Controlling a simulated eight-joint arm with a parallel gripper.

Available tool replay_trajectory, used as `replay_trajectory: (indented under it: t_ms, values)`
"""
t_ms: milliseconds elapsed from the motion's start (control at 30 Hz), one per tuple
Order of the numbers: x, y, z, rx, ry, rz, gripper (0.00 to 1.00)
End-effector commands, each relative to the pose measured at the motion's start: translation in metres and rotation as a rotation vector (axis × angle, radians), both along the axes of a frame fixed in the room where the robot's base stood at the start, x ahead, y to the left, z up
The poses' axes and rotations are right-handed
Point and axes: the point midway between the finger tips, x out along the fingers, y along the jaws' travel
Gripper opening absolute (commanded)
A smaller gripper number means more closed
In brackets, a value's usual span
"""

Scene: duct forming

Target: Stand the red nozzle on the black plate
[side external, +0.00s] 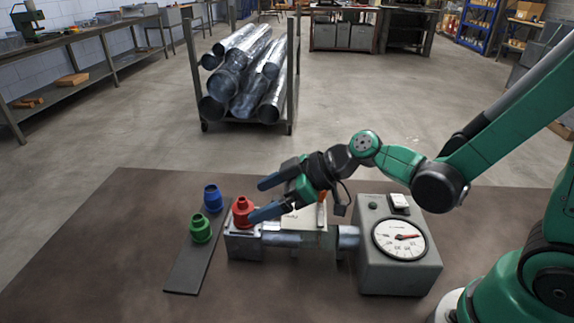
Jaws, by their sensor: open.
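The red nozzle (242,212) stands upright on the left end of a grey metal fixture (243,247). The black plate (187,276) is a long dark strip on the table, just left of the fixture. A green nozzle (200,229) and a blue nozzle (213,198) stand upright on it, the blue one farther back. My gripper (259,199) is open, its blue fingers pointing left, just right of the red nozzle. The lower finger's tip appears beside the nozzle; whether they touch cannot be told. Nothing shows between the fingers.
A grey box with a dial gauge (399,240) stands right of the fixture, joined by a metal pipe (300,239). The brown table (95,245) is clear left of the plate. The plate's front part is bare. A cart of metal ducts (243,75) stands on the floor behind.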

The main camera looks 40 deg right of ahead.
Motion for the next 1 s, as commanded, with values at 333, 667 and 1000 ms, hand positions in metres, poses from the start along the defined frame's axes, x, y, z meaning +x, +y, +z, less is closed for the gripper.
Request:
replay_trajectory:
  t_ms: [333, 667, 1000]
  values:
    - [0.022, 0.022, -0.021, -0.001, 0.002, 0.001, 0.83]
    - [0.029, 0.029, -0.028, -0.001, 0.002, -0.002, 0.83]
    - [0.029, 0.029, -0.028, -0.001, 0.002, -0.002, 0.32]
